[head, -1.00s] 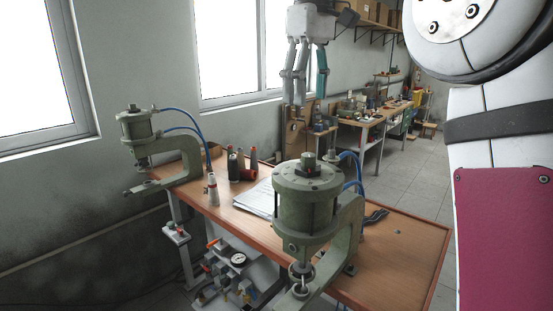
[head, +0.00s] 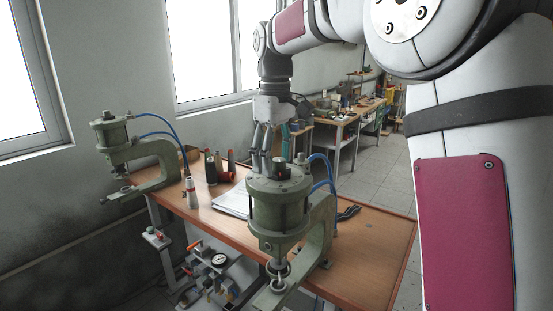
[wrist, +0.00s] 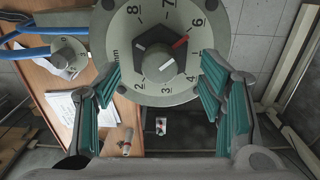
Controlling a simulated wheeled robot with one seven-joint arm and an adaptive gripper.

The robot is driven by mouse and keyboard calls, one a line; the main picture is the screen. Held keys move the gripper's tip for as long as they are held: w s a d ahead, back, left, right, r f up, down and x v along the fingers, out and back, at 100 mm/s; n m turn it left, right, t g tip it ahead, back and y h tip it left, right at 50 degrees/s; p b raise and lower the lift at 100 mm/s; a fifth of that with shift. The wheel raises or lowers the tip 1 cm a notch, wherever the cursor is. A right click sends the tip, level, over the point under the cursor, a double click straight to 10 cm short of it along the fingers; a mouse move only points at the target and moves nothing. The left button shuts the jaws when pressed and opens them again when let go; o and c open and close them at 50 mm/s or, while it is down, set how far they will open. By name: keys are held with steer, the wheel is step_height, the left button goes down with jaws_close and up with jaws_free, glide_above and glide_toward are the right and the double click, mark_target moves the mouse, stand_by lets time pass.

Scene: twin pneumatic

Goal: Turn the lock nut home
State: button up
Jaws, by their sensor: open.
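The near green press (head: 280,205) stands at the table's front edge. Its top is a pale numbered dial (wrist: 185,85) in the wrist view. My gripper (head: 272,150) is open and points down over the press top. In the wrist view its teal-padded fingers (wrist: 160,85) stand apart on both sides of the nut, touching nothing visible.
A second green press (head: 115,145) stands at the table's far left. Bottles (head: 211,168), papers (head: 233,200) and black pliers (head: 348,212) lie on the wooden table (head: 375,250). Blue hoses (head: 325,170) rise behind the near press. The table's right part is mostly clear.

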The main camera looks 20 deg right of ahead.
steer(key=shift+f, duration=0.55)
steer(key=c, duration=1.2)
steer(key=shift+o, duration=0.2)
steer(key=shift+m, duration=0.4)
steer(key=m, duration=0.5)
steer(key=shift+w+d+m, duration=0.15)
steer(key=shift+d+m, duration=0.1)
steer(key=shift+m, duration=0.05)
steer(key=m, duration=0.5)
steer(key=shift+d+r, duration=0.1)
steer(key=shift+d, duration=0.2)
steer(key=shift+m, duration=0.4)
